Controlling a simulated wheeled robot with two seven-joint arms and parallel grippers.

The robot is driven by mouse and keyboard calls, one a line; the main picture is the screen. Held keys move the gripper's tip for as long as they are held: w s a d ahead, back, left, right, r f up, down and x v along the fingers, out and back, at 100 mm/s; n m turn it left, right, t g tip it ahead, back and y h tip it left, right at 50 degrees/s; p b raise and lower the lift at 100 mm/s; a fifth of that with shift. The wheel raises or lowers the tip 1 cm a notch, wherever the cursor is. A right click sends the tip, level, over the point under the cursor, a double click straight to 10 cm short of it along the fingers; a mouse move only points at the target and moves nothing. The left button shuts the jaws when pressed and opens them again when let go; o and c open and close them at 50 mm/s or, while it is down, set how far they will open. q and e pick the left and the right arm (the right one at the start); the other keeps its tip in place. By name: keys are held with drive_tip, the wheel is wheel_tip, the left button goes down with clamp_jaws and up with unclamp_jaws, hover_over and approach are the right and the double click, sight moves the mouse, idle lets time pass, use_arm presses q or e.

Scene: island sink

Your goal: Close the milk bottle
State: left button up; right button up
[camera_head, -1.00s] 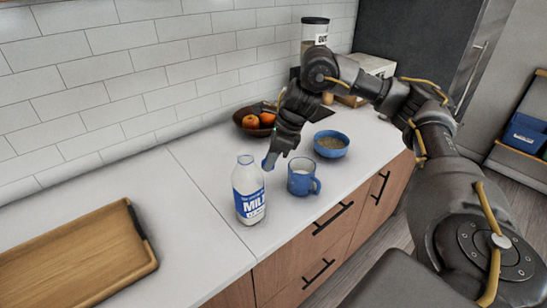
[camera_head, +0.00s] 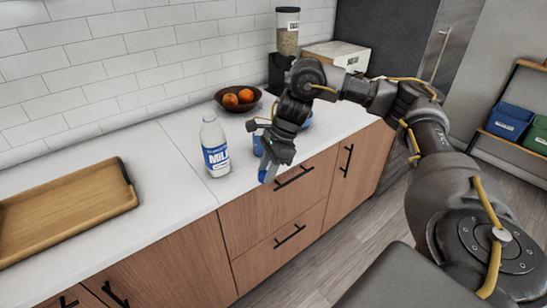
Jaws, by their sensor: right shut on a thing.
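The white milk bottle (camera_head: 215,150) with a blue label stands upright on the counter, left of my right gripper. Its top looks white, with no blue cap visible on it. My right gripper (camera_head: 267,172) is shut on a small blue thing (camera_head: 265,175), which looks like the bottle's cap. The gripper points down beside the counter's front edge, apart from the bottle. My left gripper is not in view.
A blue mug (camera_head: 257,146) stands mostly hidden behind my right gripper. A bowl of oranges (camera_head: 222,98) sits at the back. A wooden tray (camera_head: 60,228) lies at the left. A dispenser (camera_head: 287,42) and a white box (camera_head: 338,53) stand farther back.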

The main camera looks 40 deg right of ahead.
drive_tip(key=s+a+f+n+g, duration=0.2)
drive_tip(key=s+a+f+n, duration=0.3)
drive_tip(key=f, duration=0.3)
drive_tip(key=s+a+f+n+g, duration=0.2)
drive_tip(key=s+a+f+n, duration=0.3)
drive_tip(key=a+f+n, duration=0.1)
drive_tip(key=shift+a+f+h, duration=0.4)
drive_tip(key=shift+a+f, duration=0.45)
drive_tip(key=shift+a, duration=0.25)
drive_tip(key=shift+w, duration=0.1)
